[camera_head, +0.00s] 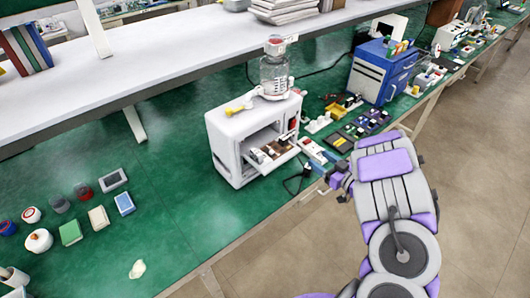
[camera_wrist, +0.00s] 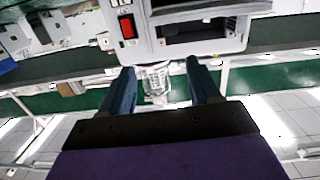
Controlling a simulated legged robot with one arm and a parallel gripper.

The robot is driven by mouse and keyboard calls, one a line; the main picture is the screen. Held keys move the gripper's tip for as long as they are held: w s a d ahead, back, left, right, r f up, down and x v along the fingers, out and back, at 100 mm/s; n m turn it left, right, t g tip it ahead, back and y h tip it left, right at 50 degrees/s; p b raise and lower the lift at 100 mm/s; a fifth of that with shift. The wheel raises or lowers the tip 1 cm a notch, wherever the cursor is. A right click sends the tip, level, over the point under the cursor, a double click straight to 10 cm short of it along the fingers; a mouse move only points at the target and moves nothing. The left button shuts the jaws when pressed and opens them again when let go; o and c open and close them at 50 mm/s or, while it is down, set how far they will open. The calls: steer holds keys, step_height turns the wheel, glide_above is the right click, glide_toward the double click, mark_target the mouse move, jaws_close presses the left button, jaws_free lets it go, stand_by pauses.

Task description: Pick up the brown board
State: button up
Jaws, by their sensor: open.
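A white box-shaped machine (camera_head: 228,145) stands on the green bench with its front open. A tray (camera_head: 284,160) sticks out of it, carrying a brown board-like piece (camera_head: 268,152) with small parts on or beside it; its outline is too small to tell clearly. My gripper (camera_head: 318,178) is to the right of the tray, near the bench's front edge, and apart from the board. In the wrist view my gripper (camera_wrist: 163,78) is open, its two dark fingers spread. A pale grey object shows beyond the gap; no brown board is clear there.
A clear jar (camera_head: 274,75) stands on top of the machine. A blue and white drawer cabinet (camera_head: 382,72) and several small parts lie to the right. Small containers (camera_head: 70,232) stand at the left. A white shelf (camera_head: 160,50) runs behind. The bench between is mostly clear.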

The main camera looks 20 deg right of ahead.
steer(key=b, duration=0.2)
glide_toward(286, 141)
steer(key=x, duration=0.5)
steer(key=shift+w+r, duration=0.15)
steer(key=shift+b+x, duration=0.6)
steer(key=shift+x, duration=2.1)
steer(key=shift+w+a, duration=0.15)
steer(key=shift+w, duration=0.2)
steer(key=shift+c, duration=0.3)
steer(key=c, duration=1)
